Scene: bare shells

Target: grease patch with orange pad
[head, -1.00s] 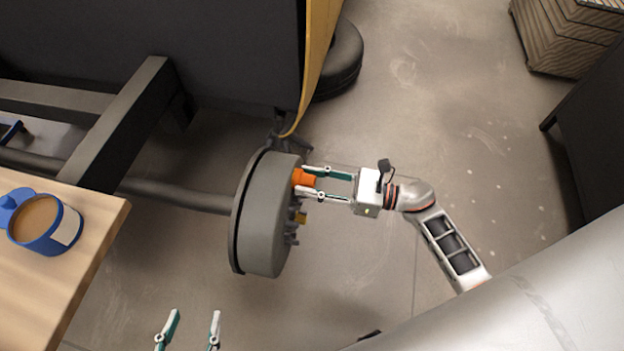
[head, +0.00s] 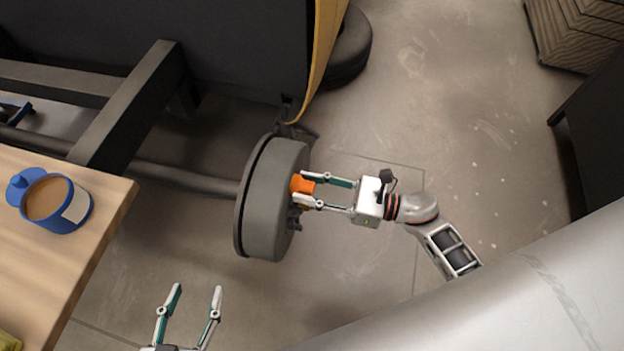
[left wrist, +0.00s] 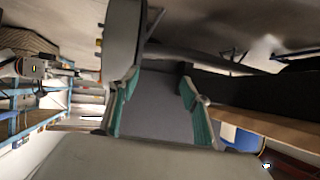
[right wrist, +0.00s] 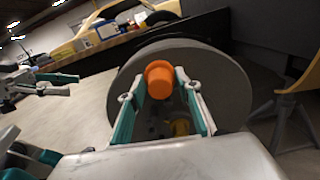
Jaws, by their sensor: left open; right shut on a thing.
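My right gripper (head: 312,192) is shut on an orange pad (head: 302,184), a round cup-like piece that also shows in the right wrist view (right wrist: 159,80). The pad is at the outer face of a grey drum (head: 272,198) on an axle; I cannot tell whether it touches. In the right wrist view the drum (right wrist: 228,85) fills the background behind the fingers. A small yellow piece (right wrist: 181,127) shows low on its face. I cannot make out a grease patch. My left gripper (head: 198,289) is open and empty, over the floor below the drum.
A wooden table (head: 105,215) at left holds an open blue tub (head: 75,212) of brown stuff. A dark frame (head: 130,105) and the axle (head: 180,177) lie behind the drum. A tire (head: 350,50) is at the back. The floor at right is mostly clear.

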